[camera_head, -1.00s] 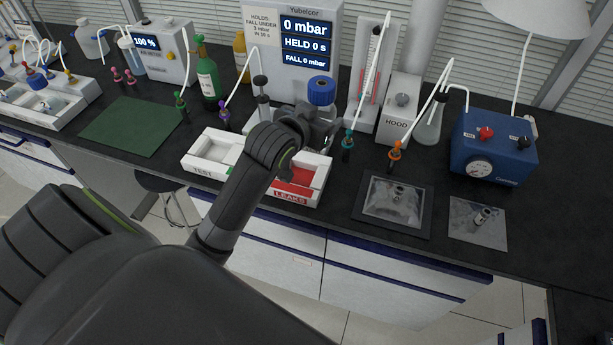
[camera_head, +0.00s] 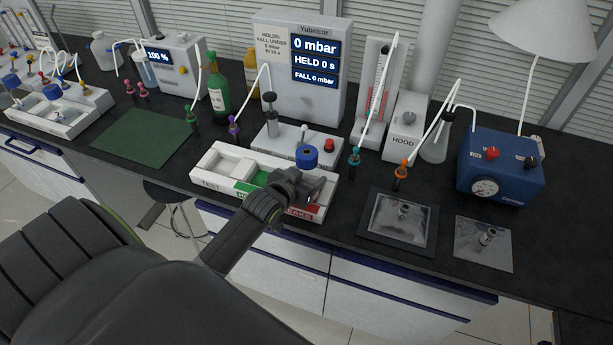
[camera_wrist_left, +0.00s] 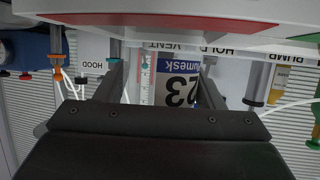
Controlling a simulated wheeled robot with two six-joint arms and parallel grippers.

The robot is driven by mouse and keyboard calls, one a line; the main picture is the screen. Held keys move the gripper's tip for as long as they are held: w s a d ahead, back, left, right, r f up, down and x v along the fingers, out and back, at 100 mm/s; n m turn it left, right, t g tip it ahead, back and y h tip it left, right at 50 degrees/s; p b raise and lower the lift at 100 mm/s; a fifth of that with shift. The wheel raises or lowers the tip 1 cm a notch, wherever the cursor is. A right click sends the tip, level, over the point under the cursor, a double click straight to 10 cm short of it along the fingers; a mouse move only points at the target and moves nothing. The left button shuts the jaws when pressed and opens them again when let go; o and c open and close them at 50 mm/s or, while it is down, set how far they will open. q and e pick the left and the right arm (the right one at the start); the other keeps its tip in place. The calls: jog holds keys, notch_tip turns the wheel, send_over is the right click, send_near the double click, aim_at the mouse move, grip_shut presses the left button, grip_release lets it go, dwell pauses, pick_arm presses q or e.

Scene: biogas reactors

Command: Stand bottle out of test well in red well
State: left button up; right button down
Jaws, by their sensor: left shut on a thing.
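The bottle shows its blue cap (camera_head: 307,156) above my left gripper (camera_head: 298,186) in the head view. In the left wrist view, which is upside down, the bottle's blue and white label (camera_wrist_left: 177,82) shows between my two fingers, which are shut on it. The bottle looks upright, at the red well (camera_head: 312,208) at the right end of the white tray. My gripper hides most of the well, and the bottle's base is hidden, so I cannot tell whether it touches the floor. The test well (camera_head: 222,166) at the tray's left looks empty. My right gripper is not in view.
The green well (camera_head: 250,184) lies between the other two. Behind the tray stands the pressure tester (camera_head: 300,75), reading 0 mbar, with its low white base (camera_head: 285,140). A dark framed pad (camera_head: 398,222) and a blue pump box (camera_head: 500,165) stand to the right.

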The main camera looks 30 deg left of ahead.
pick_arm(q)
jog(key=shift+f, duration=0.15)
jog(key=shift+f, duration=0.15)
jog(key=o, duration=1.1)
jog(key=shift+s+r, duration=0.15)
jog(key=shift+r, duration=0.05)
jog(key=b+v, duration=0.1)
jog(key=v, duration=1)
jog(key=shift+s+r, duration=0.15)
jog(key=shift+s, duration=0.2)
